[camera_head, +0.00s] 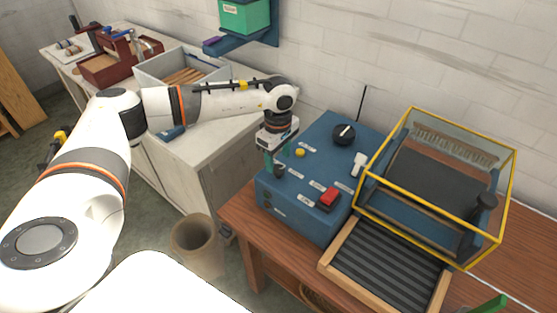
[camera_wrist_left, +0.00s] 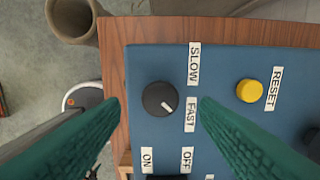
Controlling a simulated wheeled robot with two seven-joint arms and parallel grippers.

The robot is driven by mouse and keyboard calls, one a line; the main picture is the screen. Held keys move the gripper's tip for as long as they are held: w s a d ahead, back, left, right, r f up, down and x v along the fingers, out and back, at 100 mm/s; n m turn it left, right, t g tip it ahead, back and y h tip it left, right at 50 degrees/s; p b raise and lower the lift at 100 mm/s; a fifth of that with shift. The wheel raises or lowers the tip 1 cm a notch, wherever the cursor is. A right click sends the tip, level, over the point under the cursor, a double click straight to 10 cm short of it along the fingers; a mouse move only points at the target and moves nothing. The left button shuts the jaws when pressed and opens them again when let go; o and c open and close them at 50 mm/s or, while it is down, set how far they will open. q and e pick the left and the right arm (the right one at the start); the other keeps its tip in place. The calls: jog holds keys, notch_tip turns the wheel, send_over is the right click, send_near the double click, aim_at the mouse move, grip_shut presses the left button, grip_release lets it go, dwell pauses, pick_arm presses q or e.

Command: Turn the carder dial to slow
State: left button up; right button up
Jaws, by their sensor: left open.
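The blue carder box (camera_head: 318,152) stands on the wooden bench. Its small round black dial (camera_wrist_left: 160,98) sits beside SLOW (camera_wrist_left: 194,63) and FAST (camera_wrist_left: 191,114) labels; its white mark points toward FAST. The dial also shows in the head view (camera_head: 280,171), partly behind my left gripper (camera_head: 277,160). My left gripper is open just over the dial, its green fingers on either side of it in the left wrist view. I cannot tell whether they touch it. My right gripper is not in view.
A yellow-framed guard (camera_head: 437,187) stands right. A bin (camera_head: 197,245) stands on the floor left of the bench.

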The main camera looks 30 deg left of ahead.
aim_at(278, 168)
pick_arm(q)
notch_tip(278, 168, down, 2)
jog(key=shift+f, duration=0.15)
jog(key=shift+f+p, duration=0.3)
jog(key=shift+f, duration=0.3)
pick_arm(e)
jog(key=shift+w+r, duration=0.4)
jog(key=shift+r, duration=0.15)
pick_arm(q)
jog(key=c, duration=1)
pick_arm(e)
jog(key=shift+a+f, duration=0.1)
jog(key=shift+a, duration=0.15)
